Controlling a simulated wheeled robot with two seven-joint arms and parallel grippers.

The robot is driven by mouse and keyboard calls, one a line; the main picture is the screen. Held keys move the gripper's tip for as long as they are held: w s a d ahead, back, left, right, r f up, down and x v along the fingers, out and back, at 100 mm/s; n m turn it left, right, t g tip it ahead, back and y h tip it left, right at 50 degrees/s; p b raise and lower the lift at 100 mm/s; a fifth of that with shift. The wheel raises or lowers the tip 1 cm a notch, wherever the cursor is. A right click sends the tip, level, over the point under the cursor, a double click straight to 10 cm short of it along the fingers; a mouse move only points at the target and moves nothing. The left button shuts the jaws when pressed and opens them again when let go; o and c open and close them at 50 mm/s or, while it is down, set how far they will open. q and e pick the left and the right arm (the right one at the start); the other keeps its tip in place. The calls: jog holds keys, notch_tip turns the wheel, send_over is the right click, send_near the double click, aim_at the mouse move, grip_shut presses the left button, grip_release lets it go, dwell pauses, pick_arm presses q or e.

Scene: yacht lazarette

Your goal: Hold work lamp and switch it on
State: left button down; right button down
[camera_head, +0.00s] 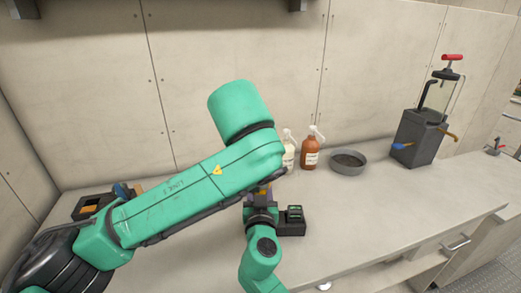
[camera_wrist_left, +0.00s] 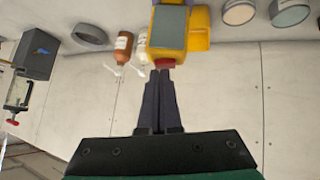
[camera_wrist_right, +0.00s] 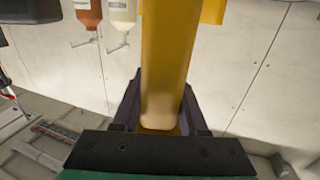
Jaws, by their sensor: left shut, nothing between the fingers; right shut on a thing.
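The yellow work lamp (camera_wrist_left: 190,40) has a grey panel and a red button (camera_wrist_left: 165,64) in the left wrist view. My left gripper (camera_wrist_left: 160,74) is shut and empty, its tips right at the red button; I cannot tell whether they touch or press it. In the right wrist view my right gripper (camera_wrist_right: 160,108) is shut on the lamp's yellow body (camera_wrist_right: 168,55), one finger on each side. In the head view my left arm hides most of the lamp and the left gripper. Whether the lamp is lit cannot be told.
A brown spray bottle (camera_head: 309,154), a pale bottle (camera_head: 289,158) and a grey bowl (camera_head: 347,167) stand at the back of the bench (camera_head: 400,208). A dark pump-like box (camera_head: 415,140) stands further right. A small black device (camera_head: 293,226) lies near my right gripper. The right front of the bench is clear.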

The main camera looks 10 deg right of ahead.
pick_arm(q)
jog(key=shift+s+d+f, duration=0.25)
jog(key=shift+d+f, duration=0.25)
jog(key=shift+f, duration=0.2)
jog(key=shift+a+f, duration=0.1)
jog(key=shift+w+a, duration=0.25)
jog(key=shift+a, duration=0.55)
jog(key=s+r, duration=0.7)
jog(key=r, duration=0.5)
jog(key=shift+s+a, duration=0.25)
